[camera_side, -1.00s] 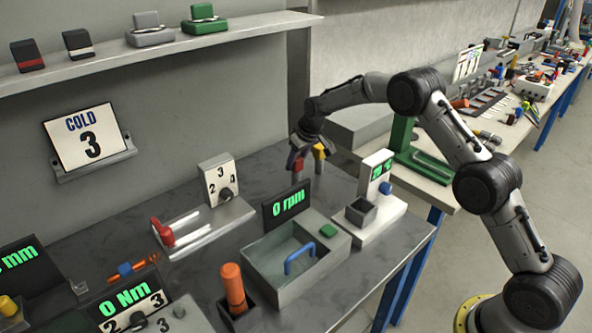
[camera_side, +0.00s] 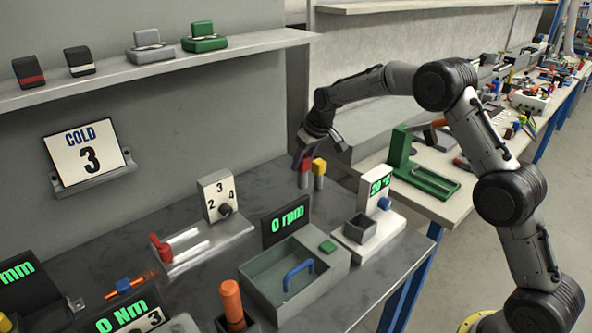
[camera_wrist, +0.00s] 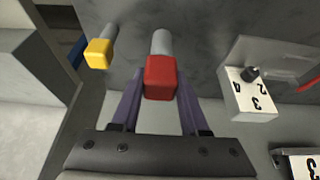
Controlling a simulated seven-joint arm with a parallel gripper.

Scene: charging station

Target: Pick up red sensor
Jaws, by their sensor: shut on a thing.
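The red sensor (camera_wrist: 161,77) has a red block top on a grey cylinder. In the wrist view it sits between the two fingers of my gripper (camera_wrist: 158,100), which is shut on it. In the side view the red sensor (camera_side: 305,164) is at the back right of the workbench, with my gripper (camera_side: 312,155) over its top. The sensor looks upright; I cannot tell whether its lower end touches the bench. A yellow-topped sensor (camera_side: 319,168) stands close beside it and also shows in the wrist view (camera_wrist: 98,53).
A white temperature unit (camera_side: 369,215) and a grey tank (camera_side: 296,275) with a blue handle stand in front. A dial panel (camera_side: 216,195) is to the left. A green stand (camera_side: 420,170) is on the neighbouring table. A shelf (camera_side: 150,72) runs along the wall.

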